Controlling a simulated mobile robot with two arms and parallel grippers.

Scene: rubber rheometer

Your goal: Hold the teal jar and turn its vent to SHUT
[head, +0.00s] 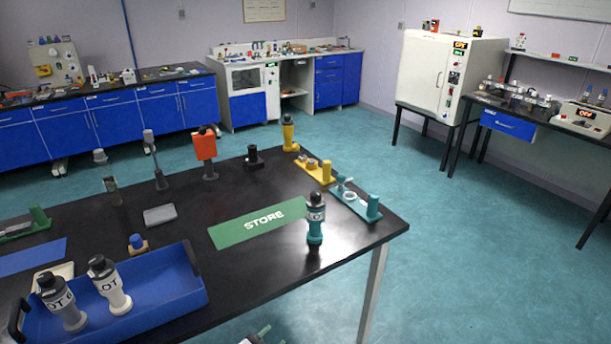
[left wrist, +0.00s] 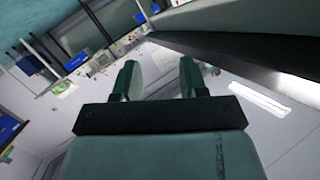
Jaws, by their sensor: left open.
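The teal jar (head: 315,230) stands upright on the black table near its right front edge, to the right of the green STORE mat (head: 232,235). It has a dark top and a white label band whose text is too small to read. I cannot tell its vent setting. No gripper is seen at the jar. My left gripper (left wrist: 160,78) shows in the left wrist view, its two fingers apart with nothing between them. The teal jar does not show in that view. My right gripper is not clearly seen.
A teal rack (head: 357,205) and a yellow rack (head: 318,172) stand behind the jar. A yellow jar (head: 289,135) stands at the back edge.

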